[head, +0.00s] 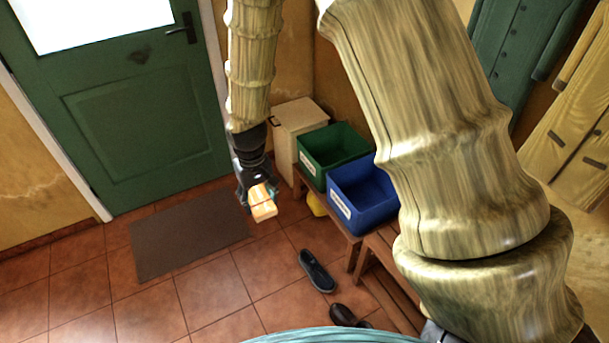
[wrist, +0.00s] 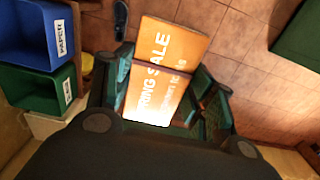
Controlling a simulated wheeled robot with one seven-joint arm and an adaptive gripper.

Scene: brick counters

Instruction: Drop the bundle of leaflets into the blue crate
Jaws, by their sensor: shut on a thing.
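My gripper (head: 257,190) is shut on the bundle of leaflets (head: 264,208), which hangs over the floor to the left of the crates. In the wrist view the bundle (wrist: 170,50) is an orange and cream stack with "SALE" print and a dark band, between the fingers (wrist: 160,85). The blue crate (head: 372,214) stands on a wooden bench, its right side hidden behind my arm. The blue crate (wrist: 25,35) also shows at the upper left of the wrist view with a "PAPER" label, and its visible inside looks empty.
A green crate (head: 314,169) stands beside the blue one, towards the wall. A pale cabinet (head: 288,121) is behind it. Shoes (head: 316,271) lie on the tiled floor before the bench. A brown mat (head: 185,235) lies by the green door (head: 140,120).

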